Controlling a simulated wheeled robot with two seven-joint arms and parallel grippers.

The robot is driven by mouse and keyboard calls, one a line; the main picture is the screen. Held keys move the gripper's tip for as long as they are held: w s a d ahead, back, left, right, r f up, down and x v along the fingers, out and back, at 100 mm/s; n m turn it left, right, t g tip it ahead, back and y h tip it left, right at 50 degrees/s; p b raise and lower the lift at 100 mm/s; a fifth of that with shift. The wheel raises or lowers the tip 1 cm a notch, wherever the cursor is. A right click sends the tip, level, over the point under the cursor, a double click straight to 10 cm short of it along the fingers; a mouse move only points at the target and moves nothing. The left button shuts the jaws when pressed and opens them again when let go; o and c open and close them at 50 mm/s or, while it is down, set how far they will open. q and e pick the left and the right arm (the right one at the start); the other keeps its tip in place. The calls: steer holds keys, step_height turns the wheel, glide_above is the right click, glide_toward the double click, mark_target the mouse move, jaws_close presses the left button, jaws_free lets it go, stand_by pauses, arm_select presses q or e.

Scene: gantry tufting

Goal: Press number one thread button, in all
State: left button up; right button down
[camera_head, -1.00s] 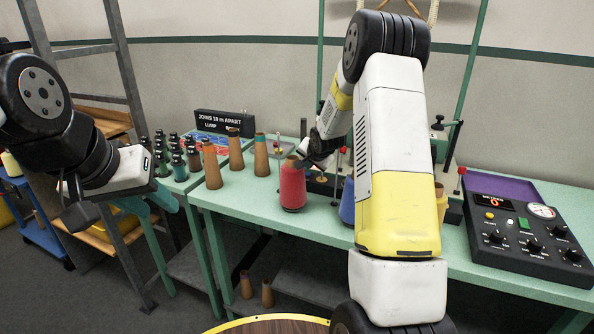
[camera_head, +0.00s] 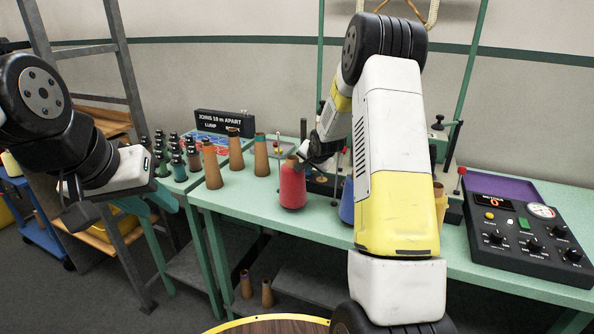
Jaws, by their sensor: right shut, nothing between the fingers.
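My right gripper (camera_head: 304,163) is shut and empty, at the top of the red thread cone (camera_head: 292,188) on the green table; I cannot tell whether it touches the cone. A blue thread cone (camera_head: 346,203) is partly hidden behind my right arm. A small red knob on a thin rod (camera_head: 461,171) stands right of that arm. No button marked number one can be made out; part of the machine behind my arm is hidden. My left gripper (camera_head: 78,212) hangs at the left, away from the table; its finger gap is unclear.
A black control panel (camera_head: 520,240) with knobs, coloured buttons and a gauge sits at the right. Bare brown cones (camera_head: 236,150) and several dark spools (camera_head: 178,165) stand at the left. A sign (camera_head: 222,122) stands behind them. A metal ladder frame (camera_head: 125,60) rises at far left.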

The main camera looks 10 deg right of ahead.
mark_target(308, 175)
steer(key=shift+s+f, duration=0.3)
steer(key=shift+f, duration=0.55)
stand_by(0.8)
steer(key=shift+r, duration=0.1)
steer(key=shift+w+a+r, duration=0.1)
steer(key=shift+w+r, duration=0.15)
steer(key=shift+r, duration=3)
